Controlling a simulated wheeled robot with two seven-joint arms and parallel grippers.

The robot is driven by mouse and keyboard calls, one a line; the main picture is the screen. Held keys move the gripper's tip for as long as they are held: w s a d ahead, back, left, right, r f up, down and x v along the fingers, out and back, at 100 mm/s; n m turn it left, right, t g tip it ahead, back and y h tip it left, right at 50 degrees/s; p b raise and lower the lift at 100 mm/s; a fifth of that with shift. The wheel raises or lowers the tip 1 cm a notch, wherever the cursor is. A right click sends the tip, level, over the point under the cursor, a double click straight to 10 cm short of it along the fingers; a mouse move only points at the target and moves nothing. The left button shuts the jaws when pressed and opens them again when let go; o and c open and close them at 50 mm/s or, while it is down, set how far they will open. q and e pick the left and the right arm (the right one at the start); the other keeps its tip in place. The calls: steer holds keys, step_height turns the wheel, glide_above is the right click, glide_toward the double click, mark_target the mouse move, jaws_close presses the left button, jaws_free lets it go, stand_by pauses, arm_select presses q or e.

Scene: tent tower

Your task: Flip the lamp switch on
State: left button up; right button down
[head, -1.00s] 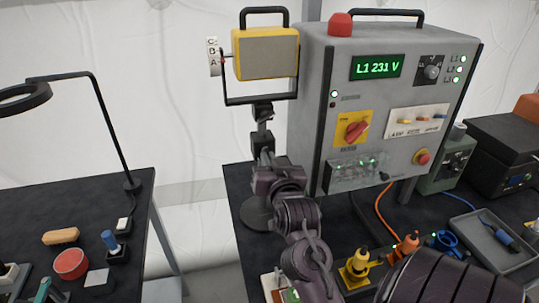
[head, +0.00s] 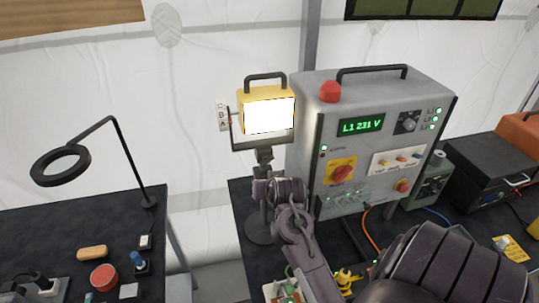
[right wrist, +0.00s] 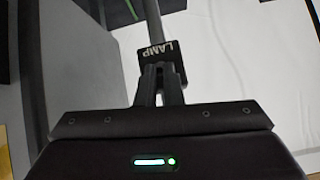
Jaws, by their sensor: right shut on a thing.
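The yellow work lamp (head: 265,115) stands on a dark pole; its face glows bright white. A black switch block marked LAMP (right wrist: 161,52) sits on the pole in the right wrist view. My right gripper (right wrist: 160,82) is at this block, its fingers close together and shut on the switch part at its lower edge. The fingers cover that part, so the lever's position cannot be seen. In the head view my right arm reaches up to the pole and hides the switch. My left gripper is not in view.
A grey power cabinet (head: 388,110) showing L1 231 V stands right beside the lamp. A ring magnifier (head: 60,166) and small items are on the left table (head: 40,228). A gap separates the two tables. A black case (head: 490,170) sits at the right.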

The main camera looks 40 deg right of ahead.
steer(key=shift+g+y, duration=0.3)
steer(key=shift+g, duration=0.2)
steer(key=c, duration=1.6)
jaws_free()
steer(key=shift+w, duration=0.2)
steer(key=shift+o, duration=0.2)
steer(key=v, duration=0.7)
steer(key=shift+s+r+b, duration=0.25)
steer(key=shift+r+b, duration=0.05)
steer(key=shift+b, duration=0.1)
steer(key=shift+a, duration=0.1)
